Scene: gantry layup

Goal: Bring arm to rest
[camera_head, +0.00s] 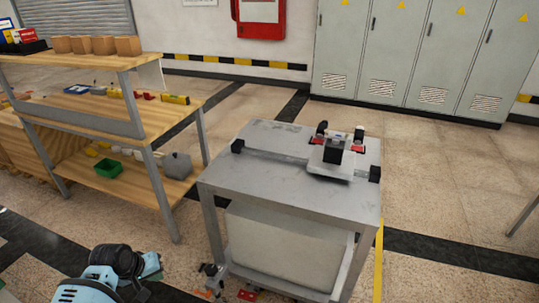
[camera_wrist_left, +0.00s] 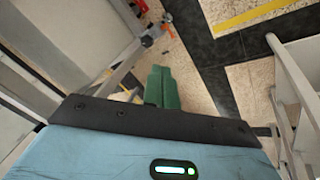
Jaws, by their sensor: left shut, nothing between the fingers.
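My left arm comes in at the bottom left of the head view, low in front of the shelving and to the left of the metal table. Its gripper (camera_head: 152,264) shows only in part there, as a dark green edge beside the wrist. In the left wrist view the two green fingers (camera_wrist_left: 161,75) lie side by side, shut and empty, pointing down toward the floor. My right arm and gripper are in neither view.
A grey metal table (camera_head: 260,178) with a small gantry device (camera_head: 332,155) stands in the middle. Wooden shelving (camera_head: 150,120) with boxes and a green bin (camera_head: 109,168) is on the left. Grey lockers (camera_head: 400,50) line the back wall. Open floor (camera_head: 450,180) lies right.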

